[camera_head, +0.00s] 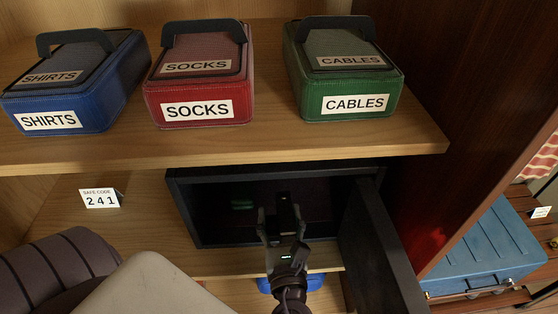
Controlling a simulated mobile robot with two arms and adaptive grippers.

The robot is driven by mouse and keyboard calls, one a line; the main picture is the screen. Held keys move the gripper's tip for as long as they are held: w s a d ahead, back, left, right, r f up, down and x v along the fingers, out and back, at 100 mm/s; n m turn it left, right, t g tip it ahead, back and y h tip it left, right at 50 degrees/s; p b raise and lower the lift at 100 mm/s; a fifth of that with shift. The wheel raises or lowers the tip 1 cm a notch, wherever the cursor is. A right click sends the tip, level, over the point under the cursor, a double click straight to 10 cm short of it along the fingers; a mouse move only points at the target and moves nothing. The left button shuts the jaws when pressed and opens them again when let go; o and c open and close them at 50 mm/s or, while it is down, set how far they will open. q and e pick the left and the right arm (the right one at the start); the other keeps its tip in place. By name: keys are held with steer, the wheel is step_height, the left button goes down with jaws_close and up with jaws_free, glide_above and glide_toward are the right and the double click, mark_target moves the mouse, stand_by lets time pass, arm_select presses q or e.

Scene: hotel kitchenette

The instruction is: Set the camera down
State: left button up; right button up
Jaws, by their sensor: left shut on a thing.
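My left gripper (284,217) reaches into the open black safe (208,236) under the wooden shelf. It is shut on a small dark thing (284,198), likely the camera, which is hard to make out against the dark inside. I cannot tell whether that thing touches the safe's floor. The safe door (376,250) stands open on the right side. My right gripper is not in view.
Blue SHIRTS (76,97), red SOCKS (200,85) and green CABLES (343,77) boxes stand on the shelf above. A "241" safe code card (99,199) is left of the safe. A blue case (485,255) is at right.

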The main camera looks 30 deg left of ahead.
arm_select(q)
steer(key=w+a+b, duration=0.1)
steer(key=w, duration=0.4)
steer(key=w+a+b, duration=0.1)
steer(key=w, duration=0.5)
steer(key=w+a+b, duration=0.1)
steer(key=w, duration=0.4)
steer(key=shift+w+a+r+b, duration=0.1)
steer(key=shift+w+a+b, duration=0.15)
steer(key=shift+a+b, duration=0.15)
step_height(320, 180, down, 4)
steer(key=b, duration=0.5)
steer(key=shift+r, duration=0.3)
steer(key=shift+f, duration=0.1)
steer(key=o, duration=1.4)
